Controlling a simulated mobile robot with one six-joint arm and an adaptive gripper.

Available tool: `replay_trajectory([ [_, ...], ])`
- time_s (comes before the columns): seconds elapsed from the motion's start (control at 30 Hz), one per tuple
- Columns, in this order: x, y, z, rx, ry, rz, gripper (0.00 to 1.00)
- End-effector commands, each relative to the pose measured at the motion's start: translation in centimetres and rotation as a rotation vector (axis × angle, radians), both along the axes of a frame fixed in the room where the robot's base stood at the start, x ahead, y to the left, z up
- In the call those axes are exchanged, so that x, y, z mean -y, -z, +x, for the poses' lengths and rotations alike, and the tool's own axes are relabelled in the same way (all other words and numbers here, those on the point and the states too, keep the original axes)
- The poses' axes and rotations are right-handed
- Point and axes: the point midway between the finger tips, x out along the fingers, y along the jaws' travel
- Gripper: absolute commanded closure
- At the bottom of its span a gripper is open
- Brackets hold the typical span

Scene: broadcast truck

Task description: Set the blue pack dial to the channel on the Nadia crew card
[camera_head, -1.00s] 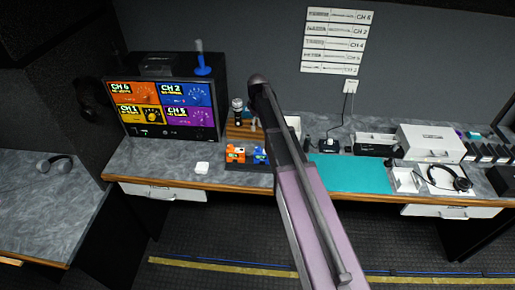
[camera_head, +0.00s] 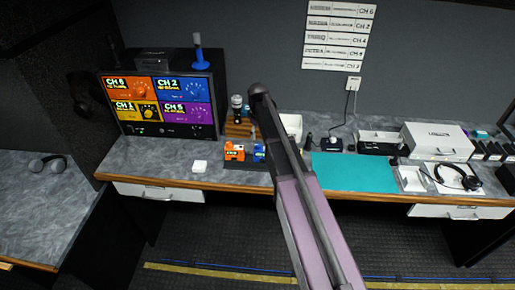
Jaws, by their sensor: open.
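The blue pack (camera_head: 259,152) stands on the desk beside the orange pack (camera_head: 234,152). My arm crosses in front of it and hides part of it; its dial setting cannot be read. The crew cards (camera_head: 339,36) hang on the back wall in a stack. The second one from the top, the Nadia card (camera_head: 338,23), has a channel number too small to read surely, perhaps 2 or 7. The monitor (camera_head: 160,104) has a blue panel (camera_head: 182,90) that appears to read CH 2. My arm reaches up from the bottom; my gripper cannot be made out.
A teal mat (camera_head: 353,172) lies right of the packs. A white case (camera_head: 437,141) and a headset (camera_head: 457,177) are farther right. A small white item (camera_head: 199,166) lies left of the packs. Dark upright items (camera_head: 237,108) stand behind the packs.

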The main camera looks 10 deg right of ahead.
Motion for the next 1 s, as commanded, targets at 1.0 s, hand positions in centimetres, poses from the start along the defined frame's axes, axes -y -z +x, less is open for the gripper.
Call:
replay_trajectory([
  [1.0,0.0,6.1,0.0,0.0,0.0,0.0,0.28],
])
